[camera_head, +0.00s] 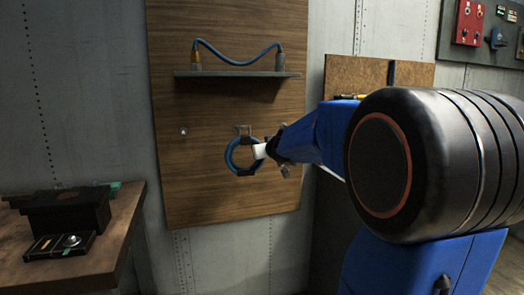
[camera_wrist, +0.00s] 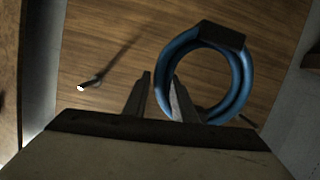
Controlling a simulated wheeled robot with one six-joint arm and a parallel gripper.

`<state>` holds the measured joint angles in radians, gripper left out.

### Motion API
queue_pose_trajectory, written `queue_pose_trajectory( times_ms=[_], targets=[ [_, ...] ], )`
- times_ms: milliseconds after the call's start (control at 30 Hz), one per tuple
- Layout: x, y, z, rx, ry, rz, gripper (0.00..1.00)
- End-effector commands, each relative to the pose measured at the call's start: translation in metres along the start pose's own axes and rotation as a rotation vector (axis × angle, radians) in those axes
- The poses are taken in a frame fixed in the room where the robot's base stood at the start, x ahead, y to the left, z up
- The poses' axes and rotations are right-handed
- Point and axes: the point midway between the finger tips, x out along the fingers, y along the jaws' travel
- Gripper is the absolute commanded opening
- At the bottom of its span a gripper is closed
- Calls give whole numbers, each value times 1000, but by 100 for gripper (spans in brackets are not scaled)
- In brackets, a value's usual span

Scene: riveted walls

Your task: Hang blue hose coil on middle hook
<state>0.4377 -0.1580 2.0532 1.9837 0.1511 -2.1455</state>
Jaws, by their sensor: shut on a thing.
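The blue hose coil (camera_head: 231,157) is a ring with dark bands, in front of the wooden wall board (camera_head: 210,85). My gripper (camera_head: 262,151) is shut on the coil's right side in the head view. In the wrist view the coil (camera_wrist: 247,75) fills the upper right, and its near rim passes between the fingers of my gripper (camera_wrist: 161,92). A small metal hook (camera_head: 183,131) juts from the board left of the coil. A peg with a pale tip shows in the wrist view (camera_wrist: 82,88). The middle hook is not clear; whether the coil touches it I cannot tell.
A shelf (camera_head: 237,74) above the coil holds a blue cable (camera_head: 235,60) between two end pieces. A wooden table (camera_head: 95,250) with a dark box (camera_head: 65,212) stands at lower left. A panel with a red box (camera_head: 468,22) is at upper right.

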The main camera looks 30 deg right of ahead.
Motion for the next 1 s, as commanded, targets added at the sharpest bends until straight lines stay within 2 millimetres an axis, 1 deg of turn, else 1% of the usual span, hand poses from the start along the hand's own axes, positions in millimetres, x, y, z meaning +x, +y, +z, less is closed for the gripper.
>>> queue_pose_trajectory(
  times_ms=[200,1000],
  targets=[
    [0,1,0,-9,0,-18,0],
    [35,0,-7,-8,0,-18,0]
  ],
)
